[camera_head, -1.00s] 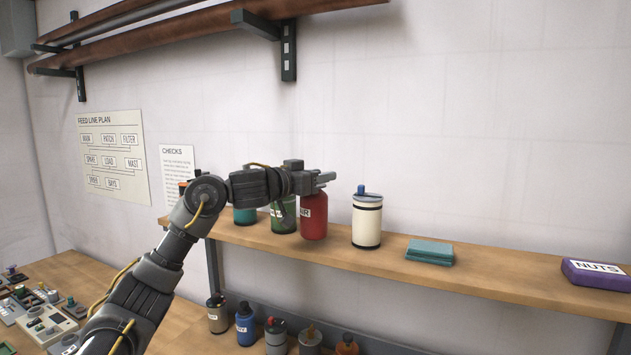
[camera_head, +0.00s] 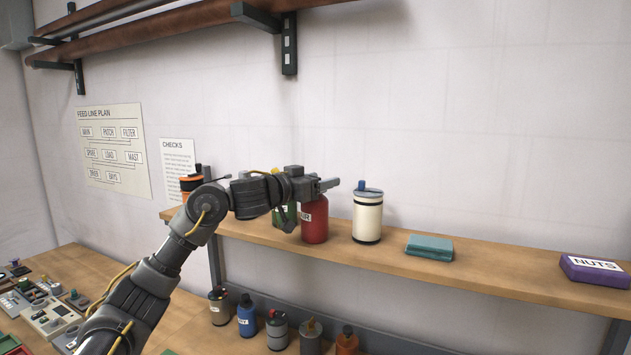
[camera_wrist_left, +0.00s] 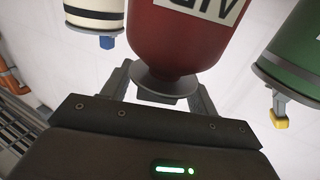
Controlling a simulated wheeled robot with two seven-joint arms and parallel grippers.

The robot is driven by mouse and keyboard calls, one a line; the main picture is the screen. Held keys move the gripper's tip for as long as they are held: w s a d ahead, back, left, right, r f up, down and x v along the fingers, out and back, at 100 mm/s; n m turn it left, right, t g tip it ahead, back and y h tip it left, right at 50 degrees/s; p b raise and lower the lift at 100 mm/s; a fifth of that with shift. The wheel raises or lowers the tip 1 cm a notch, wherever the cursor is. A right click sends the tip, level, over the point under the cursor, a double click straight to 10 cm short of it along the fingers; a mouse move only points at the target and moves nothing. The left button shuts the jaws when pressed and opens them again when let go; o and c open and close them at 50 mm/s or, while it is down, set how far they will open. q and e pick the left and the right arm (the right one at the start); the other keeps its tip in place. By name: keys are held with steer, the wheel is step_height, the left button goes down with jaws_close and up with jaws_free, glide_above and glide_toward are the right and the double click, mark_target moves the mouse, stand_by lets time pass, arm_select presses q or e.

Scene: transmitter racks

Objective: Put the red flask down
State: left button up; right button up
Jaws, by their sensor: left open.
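The red flask (camera_head: 315,221) stands upright on the wooden shelf, between a green flask (camera_head: 287,214) and a white flask (camera_head: 367,217). My left gripper (camera_head: 328,185) is at the top of the red flask and hides its cap in the head view. In the left wrist view the red flask (camera_wrist_left: 187,35) appears upside down, with its flared grey neck between the two spread fingers (camera_wrist_left: 160,85). The gripper is open. Whether a finger touches the neck cannot be told. My right gripper is not in view.
A teal block (camera_head: 429,247) and a purple box marked NUTS (camera_head: 596,269) lie farther right on the shelf (camera_head: 490,274). Several flasks stand below, such as a blue one (camera_head: 246,318). Bare shelf lies between the teal block and the purple box.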

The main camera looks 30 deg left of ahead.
arm_select(q)
steer(key=shift+r, duration=0.15)
steer(key=shift+s, duration=0.15)
steer(key=b+v, duration=0.4)
steer(key=v, duration=0.7)
steer(key=shift+s, duration=0.35)
steer(key=shift+a, duration=0.1)
